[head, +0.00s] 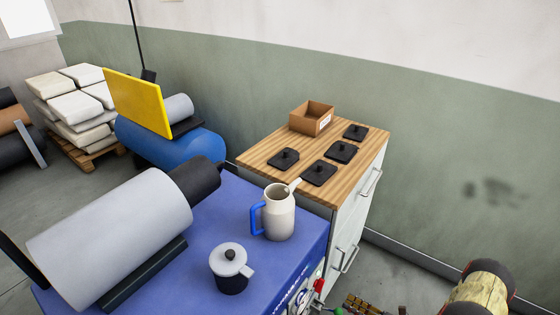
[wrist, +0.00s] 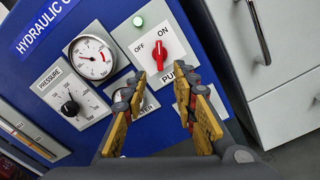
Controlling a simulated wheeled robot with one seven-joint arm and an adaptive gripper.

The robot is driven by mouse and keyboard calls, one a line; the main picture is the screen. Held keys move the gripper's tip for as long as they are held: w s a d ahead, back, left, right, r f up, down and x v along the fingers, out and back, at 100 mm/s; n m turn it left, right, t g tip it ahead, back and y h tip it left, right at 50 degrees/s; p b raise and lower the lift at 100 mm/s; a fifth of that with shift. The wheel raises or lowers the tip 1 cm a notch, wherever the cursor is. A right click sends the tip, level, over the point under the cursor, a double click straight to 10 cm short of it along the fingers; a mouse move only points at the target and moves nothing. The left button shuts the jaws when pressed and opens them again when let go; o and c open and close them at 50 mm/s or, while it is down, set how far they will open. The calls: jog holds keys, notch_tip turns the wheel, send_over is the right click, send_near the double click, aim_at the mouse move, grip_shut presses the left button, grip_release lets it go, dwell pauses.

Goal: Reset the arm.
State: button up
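My gripper (wrist: 160,88) is open and empty in the wrist view, its yellow-padded fingers spread apart. It faces the blue hydraulic control panel (wrist: 115,135). A red rotary switch (wrist: 160,56) on the panel shows beyond the gap between the fingertips, apart from them. Its handle stands nearly upright, with its upper end by the ON label and OFF to its left. In the head view the red switch (head: 319,285) shows at the lower edge, and only a small part of my gripper can be made out there.
A jug (head: 279,218) and a lidded pot (head: 231,272) stand on the blue unit. A wood-topped cabinet (head: 262,158) holds black plates and a cardboard box (head: 311,119).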

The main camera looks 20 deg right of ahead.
jog(key=shift+f, duration=0.1)
jog(key=s+a+f+n+g+y, duration=0.1)
jog(key=s+a+n+g+y, duration=0.1)
jog(key=s+a+n+g, duration=0.3)
jog(key=s+a+r+n+g, duration=0.3)
jog(key=s+r+n+g, duration=0.1)
jog(key=r+n+g, duration=0.15)
notch_tip(320, 180, up, 25)
jog(key=s+n+g+h, duration=0.1)
jog(key=n+g+h, duration=0.4)
jog(key=n+h, duration=0.8)
jog(key=a+r+n+t, duration=0.3)
jog(key=a+r+n, duration=0.2)
jog(key=r, duration=0.5)
jog(key=a+r+n+t+p, duration=0.1)
jog(key=a+r+n+t, duration=0.3)
jog(key=r, duration=0.7)
jog(key=a+n, duration=0.2)
jog(key=a, duration=0.2)
jog(key=shift+s+a, duration=0.25)
jog(key=shift+s, duration=0.15)
